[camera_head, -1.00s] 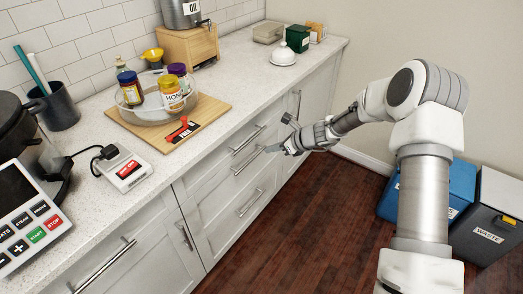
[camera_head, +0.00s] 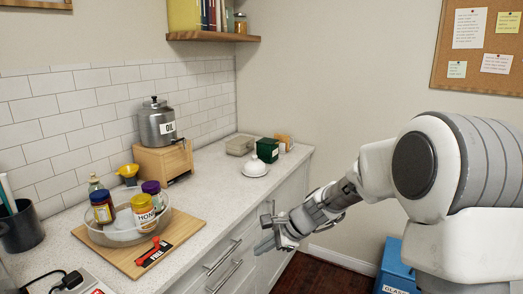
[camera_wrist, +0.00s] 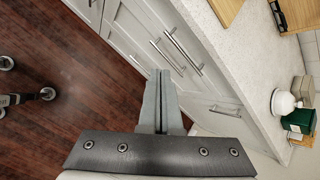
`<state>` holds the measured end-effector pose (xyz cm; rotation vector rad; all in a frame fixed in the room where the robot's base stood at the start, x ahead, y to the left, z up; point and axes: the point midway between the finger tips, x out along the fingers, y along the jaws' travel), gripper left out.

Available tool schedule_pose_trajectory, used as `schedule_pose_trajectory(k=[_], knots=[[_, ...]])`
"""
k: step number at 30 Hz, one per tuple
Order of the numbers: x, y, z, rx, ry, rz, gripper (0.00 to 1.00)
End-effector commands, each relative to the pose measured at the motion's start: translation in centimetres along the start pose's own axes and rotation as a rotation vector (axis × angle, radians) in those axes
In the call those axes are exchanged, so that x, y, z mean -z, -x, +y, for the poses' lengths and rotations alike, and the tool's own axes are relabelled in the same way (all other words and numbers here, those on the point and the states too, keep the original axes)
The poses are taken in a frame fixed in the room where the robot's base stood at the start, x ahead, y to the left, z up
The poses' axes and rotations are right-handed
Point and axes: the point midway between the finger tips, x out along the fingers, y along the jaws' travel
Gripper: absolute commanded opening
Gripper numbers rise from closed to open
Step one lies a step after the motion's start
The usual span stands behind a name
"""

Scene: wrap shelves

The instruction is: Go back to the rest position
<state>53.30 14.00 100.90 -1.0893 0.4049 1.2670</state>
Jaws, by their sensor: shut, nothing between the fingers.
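My gripper (camera_head: 266,246) is in front of the counter's drawer fronts, below the countertop edge, at the lower middle of the head view. In the wrist view its two fingers (camera_wrist: 160,78) lie together, shut and empty. It touches nothing that I can see. My arm reaches in from the right side of the head view.
A counter (camera_head: 215,205) runs along the left, with drawer handles (camera_head: 222,258) near my gripper. A blue bin (camera_head: 395,265) stands at the lower right.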

Motion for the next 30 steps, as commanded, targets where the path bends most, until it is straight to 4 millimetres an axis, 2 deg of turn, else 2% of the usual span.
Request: schedule_pose_trajectory(k=[1,3,13,24,30], knots=[[-1.0,1.9,0.3,-0.005,0.083,0.023,0.00],[-1.9,4.1,1.2,-0.021,0.195,0.053,0.00],[-4.9,14.0,6.4,-0.117,0.688,0.206,0.00],[-5.8,23.5,14.0,-0.262,1.154,0.386,0.00],[-5.3,27.1,17.9,-0.347,1.346,0.470,0.00]])
